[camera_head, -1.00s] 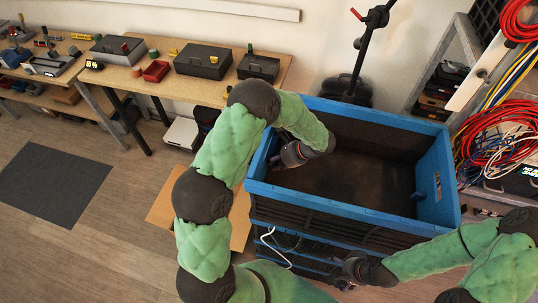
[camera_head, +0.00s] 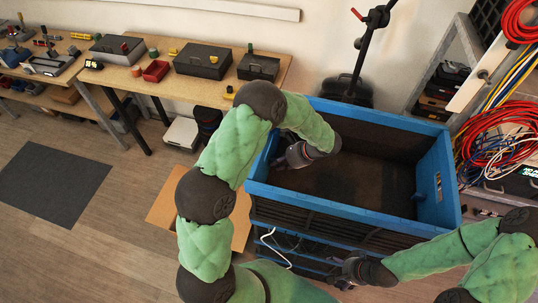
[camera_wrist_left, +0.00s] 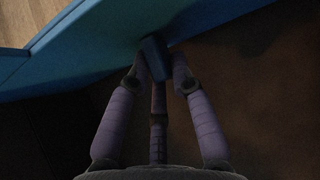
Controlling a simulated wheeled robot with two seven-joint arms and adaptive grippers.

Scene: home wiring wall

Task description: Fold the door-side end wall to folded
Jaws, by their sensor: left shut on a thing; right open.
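A blue crate (camera_head: 330,207) with dark inner walls stands open at the right in the head view. My left gripper (camera_head: 280,162) reaches down inside it, beside its left end wall (camera_head: 262,165). In the left wrist view, the left gripper's fingers (camera_wrist_left: 157,68) are closed around a small blue tab (camera_wrist_left: 154,56) on the inner side of the blue wall (camera_wrist_left: 75,50). The end wall looks about upright, partly hidden by my arm. A similar blue tab (camera_head: 418,197) shows at the right end wall (camera_head: 436,180). My right gripper (camera_head: 345,272) is open and low, by the crate's front.
More blue crate levels (camera_head: 285,250) and a white cable (camera_head: 272,250) are below the crate. A workbench (camera_head: 215,88) with boxes stands at the back left. A black stand (camera_head: 362,60) is behind the crate. Cable coils (camera_head: 505,140) hang at the right.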

